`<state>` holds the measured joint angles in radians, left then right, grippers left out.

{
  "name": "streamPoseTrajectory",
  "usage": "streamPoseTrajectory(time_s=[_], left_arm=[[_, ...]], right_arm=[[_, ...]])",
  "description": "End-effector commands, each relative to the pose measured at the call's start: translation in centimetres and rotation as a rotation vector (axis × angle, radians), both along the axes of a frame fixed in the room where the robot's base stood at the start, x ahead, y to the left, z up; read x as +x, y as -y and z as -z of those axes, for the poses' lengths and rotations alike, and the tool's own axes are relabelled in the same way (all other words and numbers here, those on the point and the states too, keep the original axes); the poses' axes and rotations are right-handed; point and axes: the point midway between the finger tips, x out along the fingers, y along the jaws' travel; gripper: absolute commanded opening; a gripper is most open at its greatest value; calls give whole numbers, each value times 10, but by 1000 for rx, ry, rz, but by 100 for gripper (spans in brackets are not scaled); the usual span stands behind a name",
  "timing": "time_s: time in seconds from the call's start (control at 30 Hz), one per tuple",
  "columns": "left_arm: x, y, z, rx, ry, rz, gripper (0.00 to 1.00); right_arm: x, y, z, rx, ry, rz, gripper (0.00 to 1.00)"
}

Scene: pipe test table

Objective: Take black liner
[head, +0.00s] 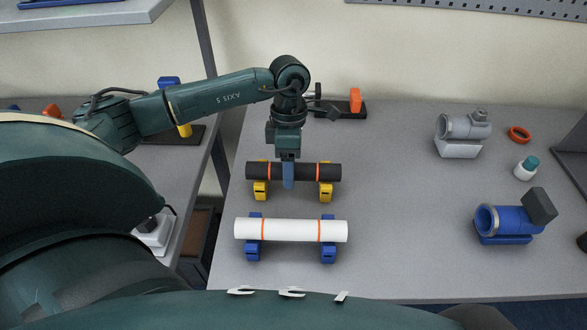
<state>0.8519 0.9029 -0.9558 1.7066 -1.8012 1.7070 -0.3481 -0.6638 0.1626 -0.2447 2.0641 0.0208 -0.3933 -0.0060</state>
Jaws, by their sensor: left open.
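The black liner (311,172) is a dark tube with orange bands. It lies level across two yellow supports (261,190) on the grey table. My left gripper (288,184) points down at the middle of the black liner, with its blue finger in front of the tube. The left gripper is open; the far finger is hidden, and I cannot tell whether either finger touches the liner. My right gripper is not in view.
A white tube (290,230) lies on blue supports (328,252) in front. A grey pipe fitting (462,133), an orange ring (519,134), a small bottle (526,168) and a blue fitting (505,222) stand to the right. The table's middle right is clear.

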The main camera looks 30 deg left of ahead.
Motion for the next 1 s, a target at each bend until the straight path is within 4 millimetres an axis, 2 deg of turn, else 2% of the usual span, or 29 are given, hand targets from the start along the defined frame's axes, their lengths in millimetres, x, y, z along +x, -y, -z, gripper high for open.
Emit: streamPoseTrajectory(time_s=[0.07,0.67,0.87,1.0], left_arm=[[0,0,0,0,0,0,61],[0,0,-1,0,0,0,12],[0,0,-1,0,1,0,12],[1,0,-10,0,5,-2,12]], right_arm=[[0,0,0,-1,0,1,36],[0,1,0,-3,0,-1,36],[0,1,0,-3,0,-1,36],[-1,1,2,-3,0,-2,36]])
